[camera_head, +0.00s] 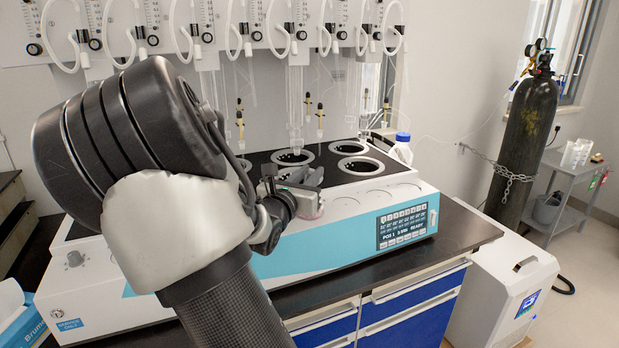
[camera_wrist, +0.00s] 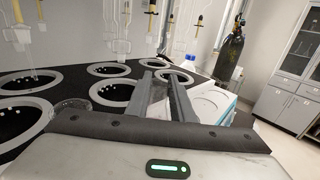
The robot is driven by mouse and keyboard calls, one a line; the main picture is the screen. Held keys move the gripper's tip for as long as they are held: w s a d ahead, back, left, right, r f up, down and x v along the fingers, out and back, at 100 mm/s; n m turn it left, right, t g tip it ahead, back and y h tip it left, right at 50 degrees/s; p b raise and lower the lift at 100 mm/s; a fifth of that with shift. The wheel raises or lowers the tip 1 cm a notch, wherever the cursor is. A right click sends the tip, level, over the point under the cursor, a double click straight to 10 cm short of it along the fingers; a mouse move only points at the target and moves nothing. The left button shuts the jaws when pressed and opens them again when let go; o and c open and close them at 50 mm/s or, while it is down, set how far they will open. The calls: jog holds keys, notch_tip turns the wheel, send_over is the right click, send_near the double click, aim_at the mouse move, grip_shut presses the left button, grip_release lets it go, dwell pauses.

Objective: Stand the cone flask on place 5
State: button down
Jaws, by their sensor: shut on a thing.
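My gripper (camera_head: 303,180) is over the front part of the distiller's black top, among the ringed wells. In the wrist view its two grey fingers (camera_wrist: 163,80) point away from me, shut on the clear glass cone flask (camera_wrist: 158,104), which shows faintly between them. In the head view, part of the flask (camera_head: 309,208) seems to show just under the fingers; most of it is hidden. The distiller (camera_head: 330,247) has ringed wells, including one at back right (camera_head: 350,147) and one at front right (camera_head: 361,166). I cannot read place numbers.
Glass tubes (camera_head: 295,100) hang over the back wells. A white bottle with a blue cap (camera_head: 402,148) stands behind the right end. A control panel (camera_head: 403,226) is on the front. A gas cylinder (camera_head: 525,150) stands right of the bench.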

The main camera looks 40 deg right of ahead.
jog(key=shift+r, duration=0.1)
jog(key=c, duration=1.5)
grip_release()
jog(key=shift+c, duration=0.2)
